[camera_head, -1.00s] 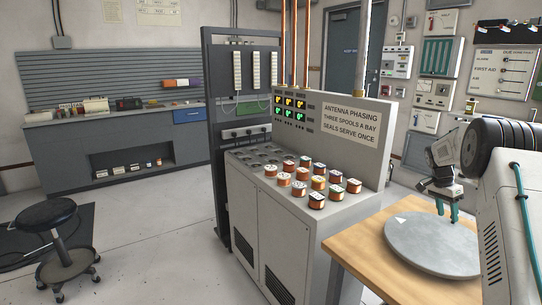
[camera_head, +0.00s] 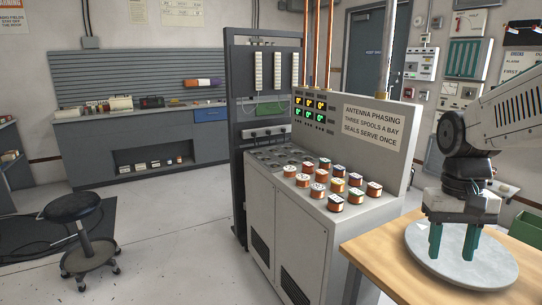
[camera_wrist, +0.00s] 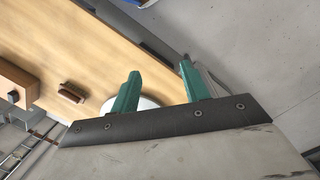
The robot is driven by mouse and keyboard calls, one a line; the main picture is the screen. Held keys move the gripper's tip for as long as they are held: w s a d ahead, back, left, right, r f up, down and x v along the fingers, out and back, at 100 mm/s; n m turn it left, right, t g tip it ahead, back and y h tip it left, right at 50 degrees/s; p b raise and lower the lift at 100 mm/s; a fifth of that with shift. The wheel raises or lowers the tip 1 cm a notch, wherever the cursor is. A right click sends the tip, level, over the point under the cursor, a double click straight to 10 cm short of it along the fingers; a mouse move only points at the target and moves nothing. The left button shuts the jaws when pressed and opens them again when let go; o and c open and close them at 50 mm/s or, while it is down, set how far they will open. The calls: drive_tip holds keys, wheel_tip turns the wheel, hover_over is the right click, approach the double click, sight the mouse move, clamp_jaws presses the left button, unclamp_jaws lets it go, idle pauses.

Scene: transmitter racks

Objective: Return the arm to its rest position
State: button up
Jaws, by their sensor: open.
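My gripper (camera_head: 453,241) is at the right of the head view, pointing down, with its two teal fingers apart and nothing between them. It is above or in front of a round grey disc (camera_head: 490,272) on a wooden table (camera_head: 385,262); I cannot tell whether the fingertips touch the disc. My arm comes in from the right edge. In the wrist view my gripper (camera_wrist: 160,80) also shows two separated fingers, with the wooden tabletop (camera_wrist: 100,50) and part of the pale disc (camera_wrist: 143,103) beyond them.
A grey console (camera_head: 275,212) with several copper spools (camera_head: 335,203) stands left of the table. A black stool (camera_head: 75,208) is at the left on open floor. A workbench (camera_head: 85,150) lines the back wall. A green bin (camera_head: 525,228) is at the right.

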drive_tip(key=s+a+n+t, duration=0.1)
drive_tip(key=s+a, duration=0.3)
drive_tip(key=s, duration=0.2)
drive_tip(key=s+a+r+n+t, duration=0.1)
drive_tip(key=s+a+n+t, duration=0.1)
drive_tip(key=s, duration=0.5)
drive_tip(key=shift+s+a, duration=0.2)
drive_tip(key=shift+a, duration=0.7)
